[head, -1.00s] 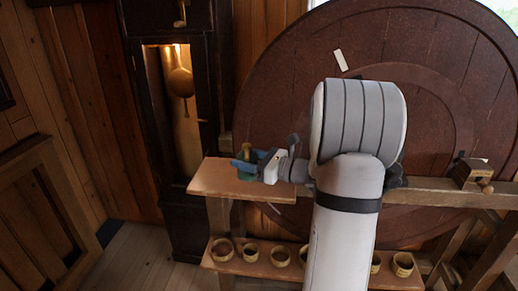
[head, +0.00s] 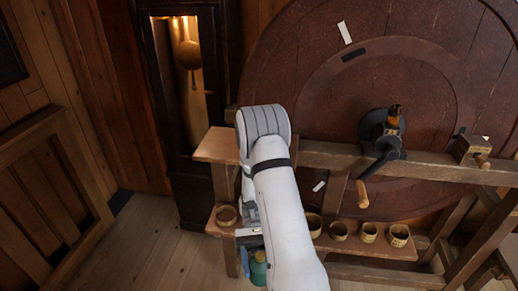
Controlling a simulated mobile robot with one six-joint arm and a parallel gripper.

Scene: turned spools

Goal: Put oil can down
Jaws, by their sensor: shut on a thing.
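The oil can (head: 259,272) is a small green can with a brass-coloured top, low in the head view. My gripper (head: 251,262) is shut on it, with a blue finger showing at its left side. My arm covers the can's right side. The can appears in front of the lower shelf's front edge; how high it is above the floor I cannot tell.
The upper shelf (head: 215,146) shows a bare top. The lower shelf (head: 375,246) holds several small round pots, including one at its left end (head: 227,215). A large round wooden wheel (head: 300,90) stands behind, with a crank handle (head: 378,165). Plank floor (head: 150,245) is clear at left.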

